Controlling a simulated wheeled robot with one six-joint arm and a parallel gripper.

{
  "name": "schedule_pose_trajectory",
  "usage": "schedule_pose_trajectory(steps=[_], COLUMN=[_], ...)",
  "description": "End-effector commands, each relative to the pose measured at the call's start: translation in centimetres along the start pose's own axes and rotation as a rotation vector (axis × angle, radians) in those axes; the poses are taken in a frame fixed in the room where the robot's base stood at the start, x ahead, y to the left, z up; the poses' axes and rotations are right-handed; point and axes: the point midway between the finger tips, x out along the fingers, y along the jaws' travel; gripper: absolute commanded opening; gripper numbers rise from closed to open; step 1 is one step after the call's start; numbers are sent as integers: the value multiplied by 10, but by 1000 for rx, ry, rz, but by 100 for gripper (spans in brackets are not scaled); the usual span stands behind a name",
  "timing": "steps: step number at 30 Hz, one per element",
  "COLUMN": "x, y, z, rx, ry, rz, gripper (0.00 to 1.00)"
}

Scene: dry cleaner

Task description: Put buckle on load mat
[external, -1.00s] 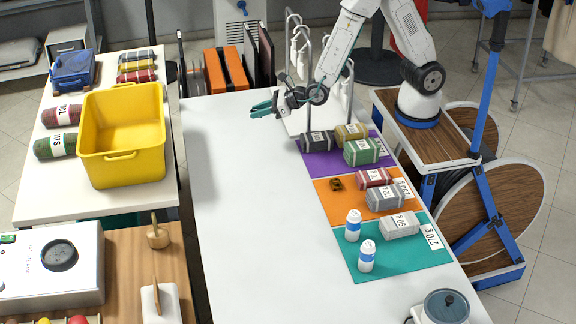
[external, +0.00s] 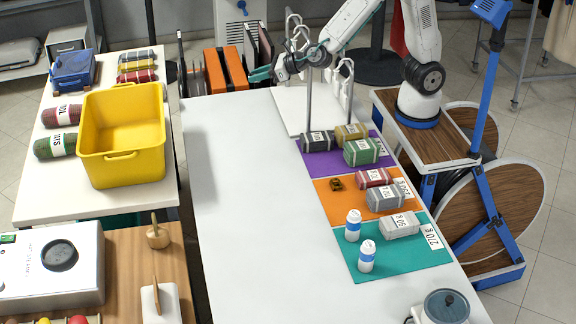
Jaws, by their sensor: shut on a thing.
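A small dark brass-coloured piece that looks like a buckle (external: 336,184) lies on the orange mat (external: 322,196). My gripper (external: 262,74) is at the far end of the white table, well away from that piece. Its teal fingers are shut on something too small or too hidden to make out. A purple mat (external: 318,167) and a teal mat (external: 385,264) lie on either side of the orange one. I cannot tell which mat is the load mat.
Wrapped bundles (external: 386,198) and two white bottles (external: 366,256) stand on the mats. A rack with white hanging pieces (external: 345,90) stands at the far right of the table. The table's left half (external: 240,220) is clear. A yellow bin (external: 122,135) stands further left.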

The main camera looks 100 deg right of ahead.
Motion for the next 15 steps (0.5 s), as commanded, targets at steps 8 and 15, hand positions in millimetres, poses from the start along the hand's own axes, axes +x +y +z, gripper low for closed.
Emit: schedule_pose_trajectory(steps=[8,15], x=[2,-7], y=[-12,-28], z=[-11,-48], rx=[100,288], ry=[2,3], rz=[-245,-715], gripper=[6,6])
